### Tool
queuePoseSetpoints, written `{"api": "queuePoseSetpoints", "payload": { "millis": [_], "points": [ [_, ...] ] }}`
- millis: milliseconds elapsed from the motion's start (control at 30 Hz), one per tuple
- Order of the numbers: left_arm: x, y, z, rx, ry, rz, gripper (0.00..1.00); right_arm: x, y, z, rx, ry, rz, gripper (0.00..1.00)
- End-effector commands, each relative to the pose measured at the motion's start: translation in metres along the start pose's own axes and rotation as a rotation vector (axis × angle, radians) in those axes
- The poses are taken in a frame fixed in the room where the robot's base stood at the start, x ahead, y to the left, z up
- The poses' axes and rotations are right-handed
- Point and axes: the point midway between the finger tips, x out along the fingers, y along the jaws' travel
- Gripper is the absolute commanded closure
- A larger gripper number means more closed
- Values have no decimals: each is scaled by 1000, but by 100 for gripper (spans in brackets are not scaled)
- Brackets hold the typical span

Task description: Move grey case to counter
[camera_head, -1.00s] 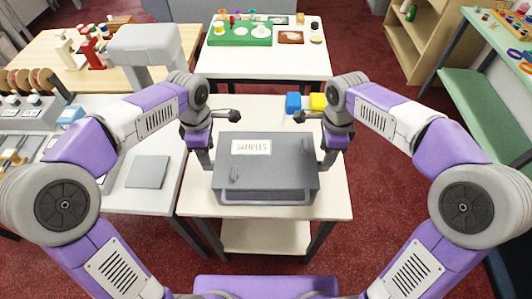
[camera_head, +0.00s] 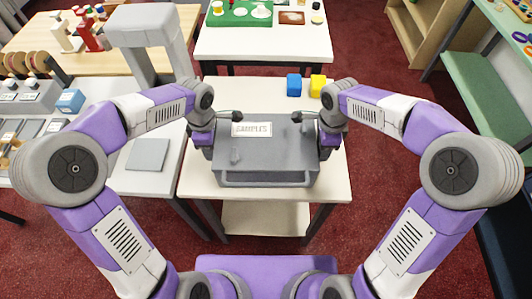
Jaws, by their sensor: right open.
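The grey case (camera_head: 268,155) has a white "SAMPLES" label on its lid and a bar handle along its front. It lies flat on a small white table (camera_head: 335,185). My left gripper (camera_head: 206,150) is at the case's left side, and its fingers are mostly hidden. My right gripper (camera_head: 327,149) is open at the case's right side. Whether either touches the case cannot be told. A white-grey counter (camera_head: 125,180) stands to the left, with a flat grey pad (camera_head: 148,154) on it.
A blue cube (camera_head: 294,85) and a yellow cube (camera_head: 317,86) sit behind the case. The left counter also holds a blue box (camera_head: 70,101) and grey devices. Another white table (camera_head: 265,45) stands behind. A green bench (camera_head: 480,110) is at right.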

Motion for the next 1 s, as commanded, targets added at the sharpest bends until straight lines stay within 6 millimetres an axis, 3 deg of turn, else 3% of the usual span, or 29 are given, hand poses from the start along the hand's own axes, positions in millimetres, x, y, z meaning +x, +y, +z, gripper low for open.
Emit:
{"api": "queuePoseSetpoints", "payload": {
  "millis": [367, 667, 1000],
  "points": [
    [6, 0, 0, 0, -1, 1, 53, 6, 0, 0, -1, -1, -1, 53],
    [5, 0, 0, 0, -1, 1, 99, 5, 0, 0, -1, -1, -1, 99],
    [5, 0, 0, 0, -1, 1, 100, 5, 0, 0, -1, -1, -1, 100]
  ]
}}
